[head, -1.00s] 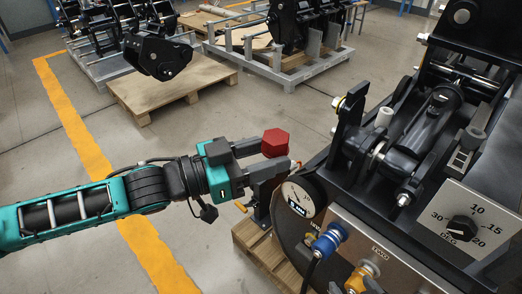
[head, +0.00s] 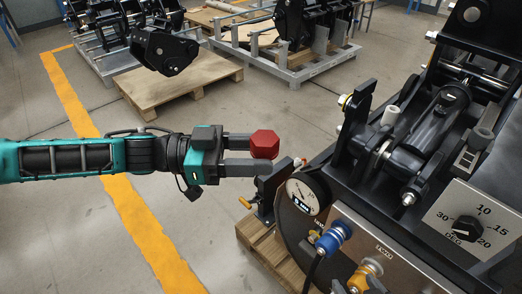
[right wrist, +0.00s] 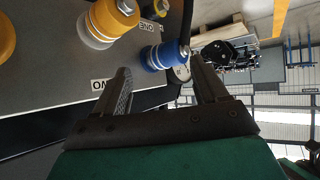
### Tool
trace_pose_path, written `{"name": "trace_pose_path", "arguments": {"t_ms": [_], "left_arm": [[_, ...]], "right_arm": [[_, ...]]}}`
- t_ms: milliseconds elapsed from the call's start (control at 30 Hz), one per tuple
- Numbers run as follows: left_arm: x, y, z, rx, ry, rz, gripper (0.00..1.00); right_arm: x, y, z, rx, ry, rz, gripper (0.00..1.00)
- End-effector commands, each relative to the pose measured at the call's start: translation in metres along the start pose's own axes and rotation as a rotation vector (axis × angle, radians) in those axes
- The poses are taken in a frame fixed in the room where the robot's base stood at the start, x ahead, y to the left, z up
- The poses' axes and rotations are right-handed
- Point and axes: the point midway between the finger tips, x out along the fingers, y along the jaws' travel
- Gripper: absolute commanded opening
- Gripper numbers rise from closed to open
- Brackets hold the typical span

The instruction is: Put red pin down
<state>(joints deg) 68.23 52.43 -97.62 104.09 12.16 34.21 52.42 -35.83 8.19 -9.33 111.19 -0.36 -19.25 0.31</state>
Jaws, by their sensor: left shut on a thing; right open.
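The red pin (head: 264,144), with a red hexagonal head, shows in the head view. My left gripper (head: 252,155) is shut on it and holds it in the air, just left of the black coupler machine (head: 350,170). Only the head shows clearly; any shaft is hidden. My right gripper (right wrist: 160,72) shows in the right wrist view, open and empty. A blue hose fitting (right wrist: 165,56) on the panel appears beyond its fingers. My right gripper does not show in the head view.
A blue coupler (head: 334,238) and a yellow coupler (head: 367,272) sit on the panel. Open floor (head: 70,235) lies left.

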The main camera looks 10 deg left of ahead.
Motion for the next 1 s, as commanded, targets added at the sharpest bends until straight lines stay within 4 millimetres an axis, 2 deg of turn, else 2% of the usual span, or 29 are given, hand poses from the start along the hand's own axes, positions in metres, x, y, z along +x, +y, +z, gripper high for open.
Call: {"name": "trace_pose_path", "arguments": {"t_ms": [67, 133, 233, 367, 467, 500, 600, 700, 800, 1000], "left_arm": [[-0.001, 0.0, 0.0, 0.0, -0.001, 0.017, 0.16], [-0.002, 0.0, 0.0, 0.001, -0.002, 0.024, 0.16], [-0.002, 0.001, 0.0, 0.0, -0.002, 0.028, 0.16], [-0.002, 0.001, 0.0, 0.0, -0.001, 0.027, 0.16], [-0.002, 0.001, 0.0, 0.0, -0.001, 0.027, 0.16], [-0.002, 0.001, 0.0, 0.0, -0.001, 0.027, 0.16], [-0.002, 0.001, 0.0, 0.0, -0.001, 0.026, 0.16], [-0.002, 0.001, 0.0, 0.0, -0.001, 0.026, 0.16], [-0.002, 0.001, 0.0, 0.0, -0.001, 0.026, 0.16], [-0.002, 0.001, 0.0, 0.0, -0.001, 0.026, 0.16]], "right_arm": [[0.0, 0.0, 0.002, -0.003, -0.004, -0.003, 0.73], [0.001, -0.002, -0.005, -0.007, 0.012, -0.013, 0.73], [0.006, -0.006, -0.03, -0.015, 0.069, -0.048, 0.73], [0.012, -0.02, -0.09, -0.039, 0.204, -0.148, 0.73], [0.007, -0.037, -0.147, -0.069, 0.328, -0.261, 0.73], [0.003, -0.045, -0.167, -0.083, 0.372, -0.308, 0.73], [-0.013, -0.062, -0.21, -0.117, 0.464, -0.424, 0.73], [-0.033, -0.077, -0.243, -0.154, 0.531, -0.531, 0.73], [-0.054, -0.088, -0.267, -0.187, 0.572, -0.63, 0.73], [-0.089, -0.097, -0.292, -0.23, 0.592, -0.766, 0.73]]}}
